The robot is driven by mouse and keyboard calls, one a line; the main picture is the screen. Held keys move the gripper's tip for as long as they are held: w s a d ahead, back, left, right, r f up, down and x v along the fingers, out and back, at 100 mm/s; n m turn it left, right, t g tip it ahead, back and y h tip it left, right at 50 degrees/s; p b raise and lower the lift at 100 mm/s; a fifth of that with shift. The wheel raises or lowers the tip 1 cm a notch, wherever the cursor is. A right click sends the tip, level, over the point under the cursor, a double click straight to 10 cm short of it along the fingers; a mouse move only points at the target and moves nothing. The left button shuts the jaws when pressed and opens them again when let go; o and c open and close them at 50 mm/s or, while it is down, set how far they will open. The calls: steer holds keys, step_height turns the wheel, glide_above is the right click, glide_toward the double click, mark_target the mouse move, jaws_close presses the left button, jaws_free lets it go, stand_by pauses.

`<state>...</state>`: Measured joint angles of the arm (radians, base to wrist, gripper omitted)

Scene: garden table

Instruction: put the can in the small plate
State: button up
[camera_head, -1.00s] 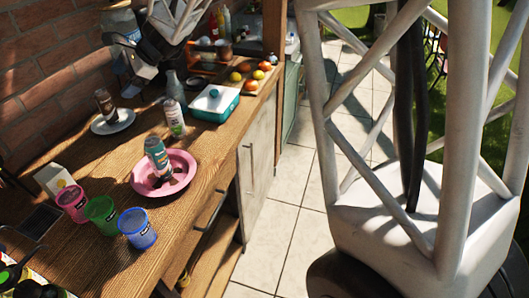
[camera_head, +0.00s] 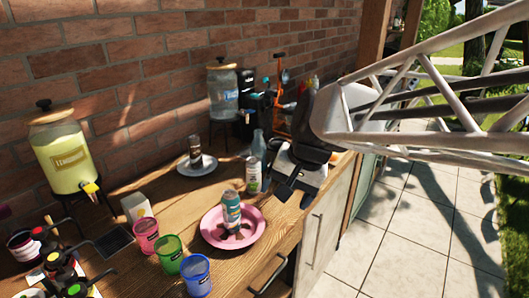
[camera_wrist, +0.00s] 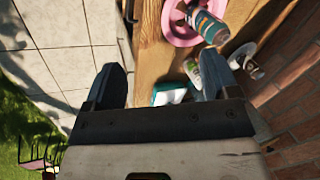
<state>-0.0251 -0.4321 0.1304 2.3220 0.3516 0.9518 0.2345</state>
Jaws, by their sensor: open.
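A teal-and-white can (camera_head: 231,207) stands in the pink plate (camera_head: 212,236), beside small brown pieces. A dark brown container with a pale label (camera_head: 195,150) stands on the smaller white plate (camera_head: 208,169) farther back. A white-and-green can (camera_head: 253,176) stands on the wooden counter between the plates and my gripper. My gripper (camera_head: 295,195) is open and empty, above the counter to the right of these cans.
Pink (camera_head: 146,237), green (camera_head: 170,253) and blue (camera_head: 196,275) cups stand at the counter's front left. A glass bottle (camera_head: 258,146) stands behind the white-and-green can. A lemonade dispenser (camera_head: 67,155) and brick wall (camera_head: 150,85) bound the back.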

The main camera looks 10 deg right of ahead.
steer(key=s+d+f+n+h, duration=0.1)
steer(key=s+d+n, duration=0.1)
steer(key=s, duration=0.4)
steer(key=s+d+f+n+h, duration=0.2)
steer(key=s+d, duration=0.2)
steer(key=s, duration=0.2)
steer(key=shift+s+d+f+h, duration=0.2)
steer(key=shift+s+f+h, duration=0.05)
steer(key=shift+h, duration=0.05)
